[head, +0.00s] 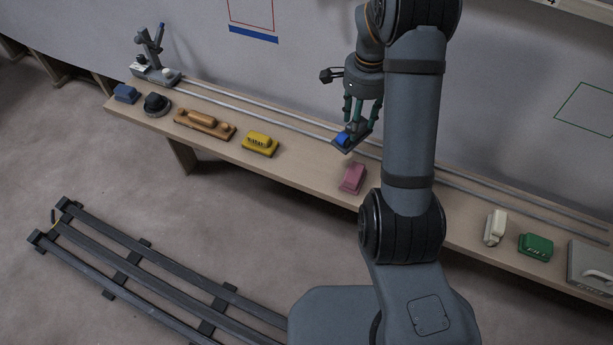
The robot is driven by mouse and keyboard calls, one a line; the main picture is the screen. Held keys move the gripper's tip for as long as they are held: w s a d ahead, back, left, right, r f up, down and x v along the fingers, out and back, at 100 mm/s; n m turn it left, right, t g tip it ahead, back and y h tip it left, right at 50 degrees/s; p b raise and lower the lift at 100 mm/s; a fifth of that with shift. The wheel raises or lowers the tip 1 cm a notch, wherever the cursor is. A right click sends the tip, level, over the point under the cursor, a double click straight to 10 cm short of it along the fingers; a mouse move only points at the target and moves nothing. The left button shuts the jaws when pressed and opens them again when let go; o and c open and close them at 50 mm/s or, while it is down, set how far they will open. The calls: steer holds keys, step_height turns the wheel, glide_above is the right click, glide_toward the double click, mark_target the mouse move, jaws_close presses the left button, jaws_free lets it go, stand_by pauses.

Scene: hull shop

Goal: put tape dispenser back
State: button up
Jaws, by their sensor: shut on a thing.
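The tape dispenser (351,137) has a dark grey body and a bright blue part. My gripper (354,121), with greenish fingers, points down and is shut on it. The dispenser shows in front of the rails on the long wooden bench (290,160), behind and slightly left of a pink block. The single view does not clearly show whether it touches the bench or hangs above it. My arm hides part of the bench to the right.
Along the bench stand a blue block (125,93), a black round thing (156,104), a wooden tool (203,124), a yellow block (260,144), the pink block (352,179), a cream thing (495,227), a green block (535,247) and a grey handled tool (591,262). Bare bench separates yellow and pink.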

steer(key=shift+w+a+f, duration=0.2)
steer(key=shift+a+f, duration=1.85)
steer(key=shift+f, duration=0.15)
steer(key=shift+w+a+f, duration=0.2)
steer(key=shift+a+f, duration=1.8)
steer(key=shift+f, duration=0.15)
steer(key=shift+w+a+f, duration=0.2)
steer(key=shift+a+f, duration=1.85)
steer(key=shift+f, duration=0.15)
steer(key=shift+f, duration=0.2)
steer(key=o, duration=1.1)
steer(key=shift+r, duration=0.65)
step_height(320, 180, up, 11)
steer(key=shift+s+r+p, duration=0.1)
steer(key=shift+p, duration=0.4)
